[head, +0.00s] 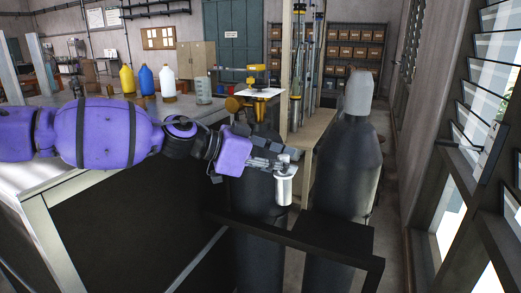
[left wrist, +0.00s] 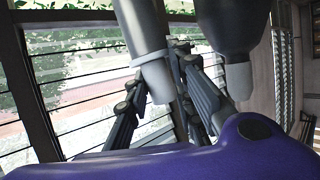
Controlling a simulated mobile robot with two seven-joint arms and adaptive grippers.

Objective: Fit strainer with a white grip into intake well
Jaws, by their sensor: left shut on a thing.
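My left gripper (head: 277,161) reaches in from the left and is shut on a pale cylindrical strainer (head: 284,188). In the head view the strainer hangs upright below the fingers, clear of any surface, with a collar near its top. In the left wrist view the strainer (left wrist: 142,30) shows with its collar and its whitish grip between the fingers of my left gripper (left wrist: 165,105). The fingers partly hide the grip in the head view. I cannot make out the intake well in either view. My right gripper is not in view.
A dark gas cylinder with a grey cap (head: 346,165) stands just right of the gripper, another dark cylinder (head: 258,215) behind and below it. A black rail (head: 310,241) crosses in front. Yellow, blue and white bottles (head: 146,80) stand on the table at left.

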